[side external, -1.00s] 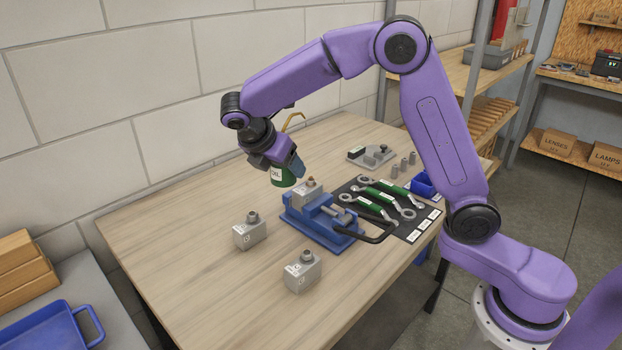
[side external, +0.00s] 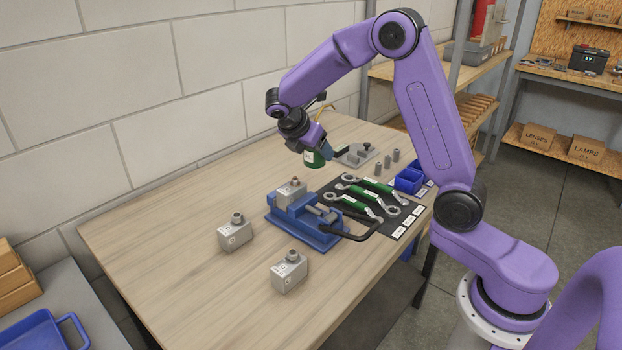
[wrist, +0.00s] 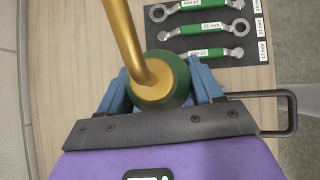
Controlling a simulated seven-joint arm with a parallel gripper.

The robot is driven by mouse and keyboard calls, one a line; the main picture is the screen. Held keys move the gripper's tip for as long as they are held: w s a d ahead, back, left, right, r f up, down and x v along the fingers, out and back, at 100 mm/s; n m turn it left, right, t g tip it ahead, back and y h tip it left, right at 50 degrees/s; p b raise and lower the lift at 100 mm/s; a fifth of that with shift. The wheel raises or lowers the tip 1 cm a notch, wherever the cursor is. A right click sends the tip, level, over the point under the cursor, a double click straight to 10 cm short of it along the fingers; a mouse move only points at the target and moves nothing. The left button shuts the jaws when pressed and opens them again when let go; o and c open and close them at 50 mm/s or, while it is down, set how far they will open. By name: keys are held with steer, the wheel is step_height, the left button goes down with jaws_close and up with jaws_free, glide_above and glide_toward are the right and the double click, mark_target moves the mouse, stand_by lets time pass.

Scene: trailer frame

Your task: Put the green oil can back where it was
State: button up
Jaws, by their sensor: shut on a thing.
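The green oil can (side external: 314,159) has a brass spout and a white label. My gripper (side external: 321,149) is shut on it and holds it over the back part of the workbench, behind the blue vise. In the wrist view, the green can (wrist: 183,78) with its gold top and spout sits between the blue fingers of my gripper (wrist: 163,84). The can looks close to upright. Whether its base touches the bench is hard to tell. No marked place for the can is clear in these views.
The blue vise (side external: 292,226) holds a grey block (side external: 291,192). Two more blocks (side external: 235,233) (side external: 289,272) stand in front. Green-handled wrenches (side external: 363,194) lie on a dark mat (side external: 407,226). A grey fixture plate (side external: 356,157), several small cylinders (side external: 386,163) and blue bins (side external: 409,180) are right of the can.

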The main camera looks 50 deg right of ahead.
steer(key=s+d+f, duration=0.1)
steer(key=s+d, duration=0.1)
steer(key=d, duration=0.5)
steer(key=shift+m+g, duration=0.3)
steer(key=shift+m, duration=0.1)
steer(key=w+d+f, duration=0.1)
steer(key=w+f, duration=0.2)
steer(key=w, duration=0.1)
steer(key=w+d+f, duration=0.2)
steer(key=w+f, duration=0.1)
steer(key=w, duration=0.1)
steer(key=w+d+f, duration=0.2)
steer(key=w+f, duration=0.2)
steer(key=w, duration=0.1)
steer(key=shift+w+f, duration=0.1)
steer(key=shift+f, duration=1.55)
steer(key=shift+f, duration=0.2)
steer(key=o, duration=1.1)
steer(key=shift+c, duration=0.2)
steer(key=shift+r, duration=0.1)
steer(key=v, duration=1.2)
